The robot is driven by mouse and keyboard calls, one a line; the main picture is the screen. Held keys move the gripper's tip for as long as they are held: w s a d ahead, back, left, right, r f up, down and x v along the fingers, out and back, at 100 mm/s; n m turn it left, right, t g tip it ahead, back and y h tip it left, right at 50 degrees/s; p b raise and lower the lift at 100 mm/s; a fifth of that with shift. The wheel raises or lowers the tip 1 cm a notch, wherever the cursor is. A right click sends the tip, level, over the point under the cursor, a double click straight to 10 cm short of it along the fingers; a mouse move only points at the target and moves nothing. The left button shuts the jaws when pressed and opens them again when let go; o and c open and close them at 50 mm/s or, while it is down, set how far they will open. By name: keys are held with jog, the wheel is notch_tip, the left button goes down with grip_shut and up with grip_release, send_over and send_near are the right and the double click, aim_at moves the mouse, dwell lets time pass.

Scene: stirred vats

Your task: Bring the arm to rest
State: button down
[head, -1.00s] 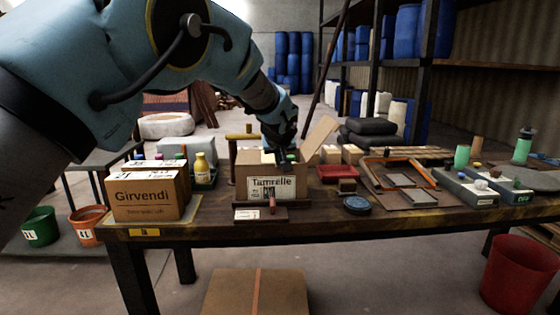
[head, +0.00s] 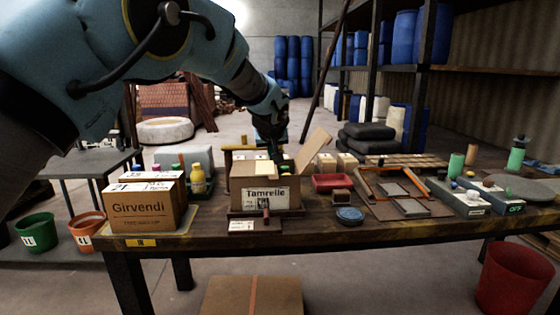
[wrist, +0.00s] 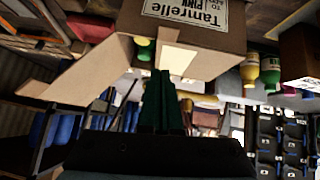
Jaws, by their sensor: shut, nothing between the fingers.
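My gripper (head: 274,152) is above and just behind the open Tamrelle box (head: 264,196), with its fingers together and nothing between them. In the wrist view the dark green fingers (wrist: 161,78) point toward the opening of the same box (wrist: 205,35). The box stands on the table with a flap raised at its right. A yellow-green item and a pale item show in its opening; the rest of its inside is hidden.
A Girvendi box (head: 146,205) stands at the table's left, with a yellow bottle (head: 198,180) beside it. A red tray (head: 333,182), a round blue item (head: 349,215) and an orange frame (head: 395,186) lie to the right. A red bin (head: 515,277) stands on the floor.

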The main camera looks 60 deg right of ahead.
jog(key=b+v, duration=0.2)
jog(key=v, duration=0.8)
jog(key=shift+s, duration=0.4)
jog(key=shift+d+f, duration=0.1)
jog(key=shift+d, duration=0.05)
jog(key=w+a+f+n+y+p, duration=0.2)
jog(key=w+a, duration=1)
jog(key=w, duration=0.4)
jog(key=w+a+f+n+y+p, duration=0.1)
jog(key=w+a+f+y, duration=0.1)
jog(key=w+a, duration=0.6)
jog(key=w+a+f+n+y+p, duration=0.15)
jog(key=w+a, duration=0.25)
jog(key=a, duration=0.9)
jog(key=a+f+n+y+p, duration=0.1)
jog(key=a+f+n+p, duration=0.1)
jog(key=a, duration=1.5)
jog(key=s+a+n+p, duration=0.1)
jog(key=s+a, duration=0.2)
jog(key=a, duration=0.3)
jog(key=s+a+f+n+g+y+p, duration=0.1)
jog(key=s+a, duration=0.2)
jog(key=a, duration=0.3)
jog(key=s+a+f+n+g, duration=0.1)
jog(key=s+a, duration=0.2)
jog(key=a, duration=0.3)
jog(key=shift+s+a+p, duration=0.3)
jog(key=shift+p, duration=0.1)
